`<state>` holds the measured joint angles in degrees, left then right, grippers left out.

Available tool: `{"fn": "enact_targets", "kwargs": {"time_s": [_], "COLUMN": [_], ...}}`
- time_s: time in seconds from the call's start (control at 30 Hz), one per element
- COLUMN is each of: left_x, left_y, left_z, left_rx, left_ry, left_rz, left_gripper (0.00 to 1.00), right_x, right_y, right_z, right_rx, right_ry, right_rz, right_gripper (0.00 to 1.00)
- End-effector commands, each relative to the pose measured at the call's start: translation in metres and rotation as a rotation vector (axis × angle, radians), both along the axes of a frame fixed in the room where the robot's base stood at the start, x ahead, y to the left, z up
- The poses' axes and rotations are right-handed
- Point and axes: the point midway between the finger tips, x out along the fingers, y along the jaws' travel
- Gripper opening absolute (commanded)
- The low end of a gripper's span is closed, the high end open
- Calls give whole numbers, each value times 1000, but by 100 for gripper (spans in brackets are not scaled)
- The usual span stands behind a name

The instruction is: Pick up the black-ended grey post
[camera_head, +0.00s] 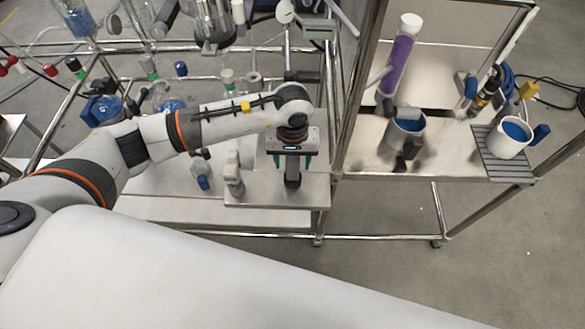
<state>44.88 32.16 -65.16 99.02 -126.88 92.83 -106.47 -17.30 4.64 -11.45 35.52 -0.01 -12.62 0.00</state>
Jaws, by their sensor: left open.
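My left gripper (293,163) points down over a pale platform (250,194) in the middle of the view. Its two teal fingertips are apart, one on each side of an upright post (292,178) with a dark, blackish end. The post stands on the platform in line with the gap between the fingers. Its upper part is hidden by the gripper body. I cannot tell whether the fingers touch it or how far down they reach. My right gripper is not in view.
A metal frame upright (358,80) rises close on the right. Beyond it are a purple column (398,65) and a white bucket (508,140).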

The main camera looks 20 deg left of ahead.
Motion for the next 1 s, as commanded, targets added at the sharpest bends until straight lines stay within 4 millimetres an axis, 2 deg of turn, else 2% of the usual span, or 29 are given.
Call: {"fn": "enact_targets", "kwargs": {"time_s": [0.27, 0.6, 0.63, 0.87, 1.0], "left_x": [0, 0, 0, 1, 2], "left_y": [0, 0, 0, 0, 0], "left_z": [-5, -4, -4, -3, 11], "left_rx": [-1, -1, -1, -1, -2], "left_ry": [-1, -1, -1, -2, -7], "left_rz": [-1, 0, 0, 0, 0], "left_gripper": [56, 2, 0, 0, 0], "right_x": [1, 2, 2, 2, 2], "right_y": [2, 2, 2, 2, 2], "right_z": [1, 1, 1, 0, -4], "right_rx": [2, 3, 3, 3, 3], "right_ry": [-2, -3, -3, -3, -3], "right_rz": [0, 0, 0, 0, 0], "right_gripper": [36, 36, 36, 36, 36]}}
